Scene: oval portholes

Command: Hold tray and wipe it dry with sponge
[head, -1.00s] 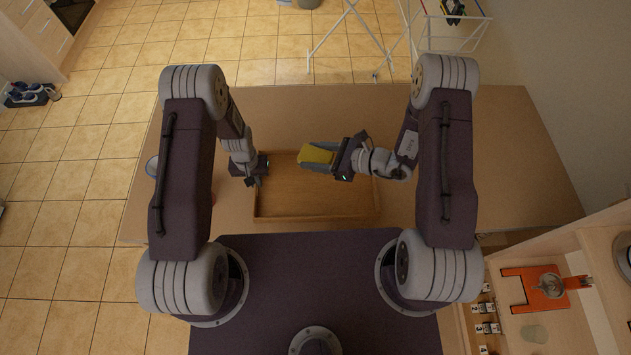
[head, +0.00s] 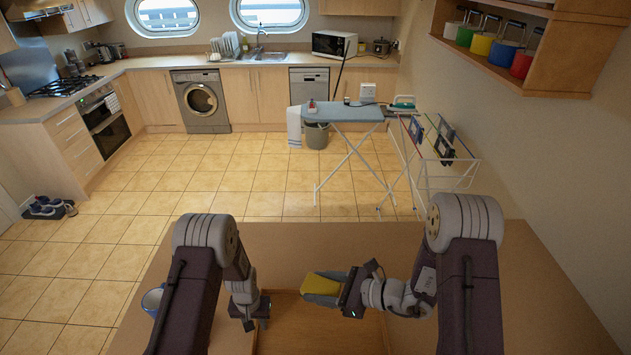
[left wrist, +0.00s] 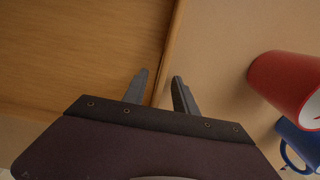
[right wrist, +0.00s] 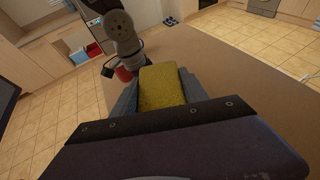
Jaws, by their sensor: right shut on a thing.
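The wooden tray (head: 285,335) lies on the table in front of me; its near part is cut off by the head view. My left gripper (head: 250,323) is at the tray's left side. In the left wrist view its two fingers (left wrist: 160,88) are apart, one on each side of the tray rim (left wrist: 174,35), with gaps showing. My right gripper (head: 323,290) is shut on the yellow sponge (head: 321,284), which appears above the tray. The sponge (right wrist: 160,88) also shows between the fingers in the right wrist view.
A red cup (left wrist: 290,82) and a blue mug (left wrist: 300,145) stand beside the tray, outside its left rim. The table (head: 500,285) is clear at right. An ironing board (head: 345,113) and a drying rack (head: 440,160) stand beyond the table.

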